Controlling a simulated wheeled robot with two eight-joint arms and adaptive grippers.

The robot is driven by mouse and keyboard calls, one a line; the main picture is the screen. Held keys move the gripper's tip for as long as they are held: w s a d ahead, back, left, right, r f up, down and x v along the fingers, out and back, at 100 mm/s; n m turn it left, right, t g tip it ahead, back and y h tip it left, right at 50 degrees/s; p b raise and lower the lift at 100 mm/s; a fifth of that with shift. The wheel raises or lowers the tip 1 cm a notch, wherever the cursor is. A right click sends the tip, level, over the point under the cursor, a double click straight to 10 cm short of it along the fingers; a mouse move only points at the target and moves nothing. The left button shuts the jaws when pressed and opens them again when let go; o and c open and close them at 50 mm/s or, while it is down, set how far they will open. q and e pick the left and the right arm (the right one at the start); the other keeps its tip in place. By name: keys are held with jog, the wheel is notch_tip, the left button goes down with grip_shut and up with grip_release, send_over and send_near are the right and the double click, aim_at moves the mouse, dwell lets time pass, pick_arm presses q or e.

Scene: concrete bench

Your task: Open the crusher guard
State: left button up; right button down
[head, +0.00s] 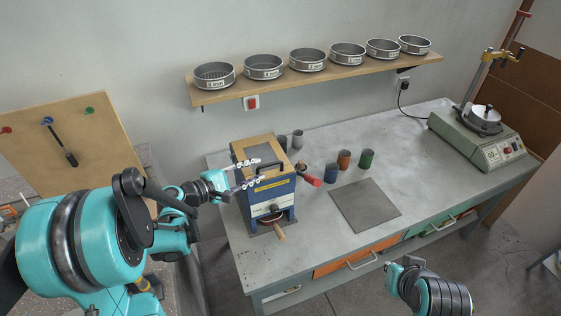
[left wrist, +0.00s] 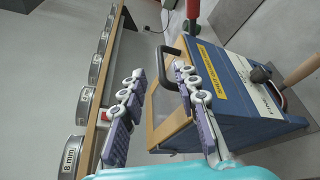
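The crusher (head: 266,203) is a blue box with a yellow label, standing on the left part of the bench. Its guard (head: 268,145) is a wood-framed lid with a grey panel, lying flat on top. A black bar handle (head: 272,166) stands at the lid's front; it also shows in the left wrist view (left wrist: 166,52). My left gripper (head: 252,174) is open at the crusher's upper left. In the left wrist view its fingers (left wrist: 160,76) are spread, with the handle just beyond and partly between the tips. Contact is not clear.
Several cups (head: 345,159) stand right of the crusher, near a red-tipped lever (head: 310,180). A grey mat (head: 365,205) lies in front of them. A green machine (head: 475,140) is at the far right. A shelf of sieves (head: 320,76) hangs above.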

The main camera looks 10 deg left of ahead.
aim_at(267, 166)
pick_arm(q)
jog(key=x, duration=0.6)
jog(key=shift+w+d+f+b, duration=0.1)
jog(key=shift+w+d+b, duration=0.15)
jog(key=shift+b, duration=0.1)
grip_shut()
